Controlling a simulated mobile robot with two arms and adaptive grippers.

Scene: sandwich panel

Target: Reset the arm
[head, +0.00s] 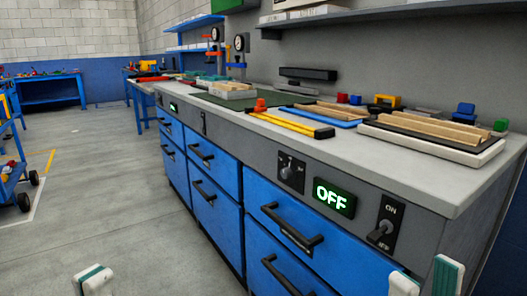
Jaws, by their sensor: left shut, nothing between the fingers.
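My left gripper (92,280) shows only its white and green fingertips at the bottom left edge, over the grey floor. They are together, with nothing seen between them. My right gripper (426,279) shows its fingertips at the bottom right, in front of the workbench. Its two fingers stand apart with an empty gap between them. The rest of both arms is out of view. The workbench front has a dark panel with a lit green "OFF" display (334,198), a rotary knob (290,171) and a lever switch (383,229).
Blue drawers (285,223) with protruding black handles line the bench front. The grey benchtop (420,183) holds wooden strips, a yellow tool (290,124) and small coloured blocks. A blue cart (14,185) stands at far left. The floor (100,220) left of the bench is clear.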

